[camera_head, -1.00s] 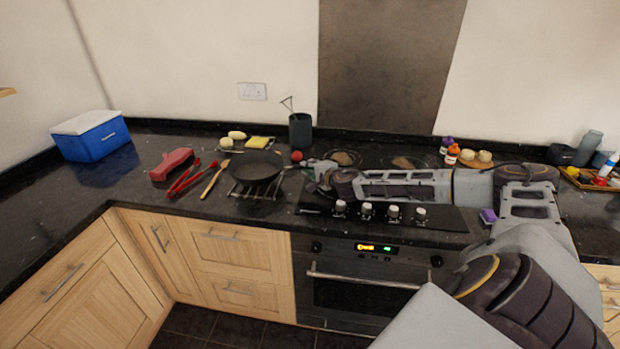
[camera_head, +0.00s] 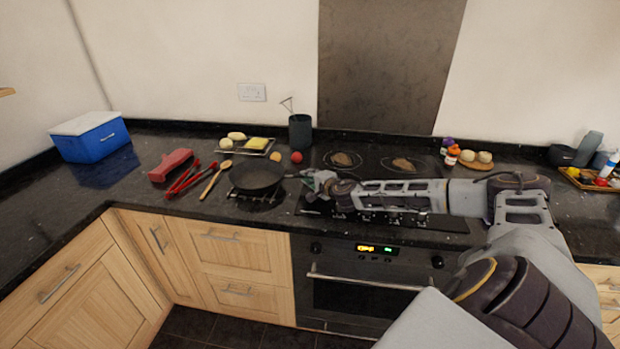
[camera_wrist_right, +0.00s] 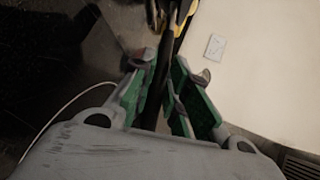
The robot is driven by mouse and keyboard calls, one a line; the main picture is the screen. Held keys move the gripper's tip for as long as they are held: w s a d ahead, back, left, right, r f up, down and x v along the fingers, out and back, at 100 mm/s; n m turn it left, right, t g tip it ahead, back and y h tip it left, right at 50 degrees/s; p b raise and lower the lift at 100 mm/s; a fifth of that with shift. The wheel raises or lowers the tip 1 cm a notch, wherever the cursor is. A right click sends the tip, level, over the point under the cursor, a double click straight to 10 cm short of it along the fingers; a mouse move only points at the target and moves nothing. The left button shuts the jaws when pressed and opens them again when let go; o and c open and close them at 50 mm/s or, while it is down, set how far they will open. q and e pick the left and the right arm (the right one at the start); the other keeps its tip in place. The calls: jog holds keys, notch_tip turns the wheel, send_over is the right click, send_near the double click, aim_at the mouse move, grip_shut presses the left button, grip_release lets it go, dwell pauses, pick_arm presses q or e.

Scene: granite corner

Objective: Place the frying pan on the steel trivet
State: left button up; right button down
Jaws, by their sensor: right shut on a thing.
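The black frying pan (camera_head: 257,177) is over the steel trivet (camera_head: 260,201) on the dark counter, left of the hob. It looks about level. The trivet is mostly hidden, with only its front part showing below the pan; I cannot tell whether the pan touches it. My right gripper (camera_head: 308,177) comes in from the right and is shut on the pan's handle. In the right wrist view, the dark handle (camera_wrist_right: 155,100) runs between the green-padded fingers (camera_wrist_right: 162,88). My left gripper is not in view.
A wooden spoon (camera_head: 213,181), red tongs (camera_head: 189,179) and a red object (camera_head: 171,164) lie left of the pan. Behind it are a tray (camera_head: 246,150) with food, a red ball (camera_head: 296,157) and a dark utensil pot (camera_head: 300,131). A blue cooler (camera_head: 90,138) stands far left.

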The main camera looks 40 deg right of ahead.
jog(key=c, duration=1.4)
grip_release()
